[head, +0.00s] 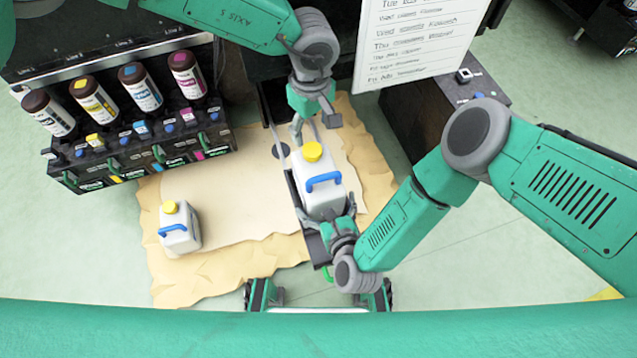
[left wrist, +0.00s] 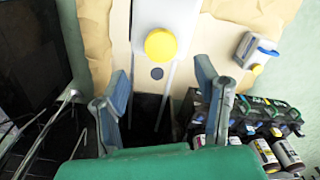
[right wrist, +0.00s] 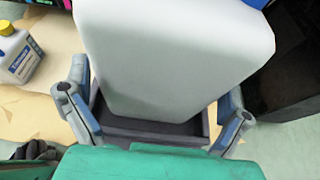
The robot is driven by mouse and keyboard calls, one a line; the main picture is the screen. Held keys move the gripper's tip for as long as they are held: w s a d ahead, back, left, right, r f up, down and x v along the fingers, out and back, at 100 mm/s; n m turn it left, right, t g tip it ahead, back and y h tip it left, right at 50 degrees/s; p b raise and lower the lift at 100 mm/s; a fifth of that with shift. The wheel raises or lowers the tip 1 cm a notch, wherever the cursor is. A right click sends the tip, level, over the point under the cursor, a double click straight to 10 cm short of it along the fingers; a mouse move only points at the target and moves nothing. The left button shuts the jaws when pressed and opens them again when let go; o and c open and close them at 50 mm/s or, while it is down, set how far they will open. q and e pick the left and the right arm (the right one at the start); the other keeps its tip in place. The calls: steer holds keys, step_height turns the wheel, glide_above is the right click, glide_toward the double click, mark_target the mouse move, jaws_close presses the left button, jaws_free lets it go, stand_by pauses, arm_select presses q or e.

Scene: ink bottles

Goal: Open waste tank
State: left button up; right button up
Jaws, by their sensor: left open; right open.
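The waste tank (head: 318,192) is a white canister with a yellow cap (head: 312,152) and a blue handle. It stands in a narrow dark tray (right wrist: 150,131) in the middle of the head view. My left gripper (head: 314,124) is open beyond the cap, apart from it. In the left wrist view the cap (left wrist: 161,45) shows ahead, between the lines of the two open fingers. My right gripper (head: 329,212) is open at the tank's near end, one finger on each side. In the right wrist view the tank's white body (right wrist: 175,55) fills the middle; whether the fingers touch it is unclear.
A smaller white canister (head: 180,232) with a yellow cap stands on the tan sheet (head: 235,205) at left. A dark rack (head: 140,150) with several ink bottles is at upper left. A white written board (head: 415,40) and a dark box (head: 425,115) are at upper right.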

mark_target(313, 151)
steer(key=shift+a, duration=0.1)
steer(key=shift+c, duration=0.5)
arm_select(q)
steer(key=shift+a, duration=0.1)
arm_select(e)
steer(key=c, duration=2)
arm_select(q)
steer(key=m, duration=0.3)
steer(key=shift+s+m, duration=0.1)
steer(key=shift+m, duration=0.3)
arm_select(e)
steer(key=shift+c, duration=0.2)
arm_select(q)
steer(key=m, duration=0.8)
steer(key=shift+s+m, duration=0.1)
steer(key=shift+m, duration=0.2)
steer(key=m, duration=0.5)
steer(key=shift+f+m, duration=0.3)
steer(key=shift+f, duration=3.7)
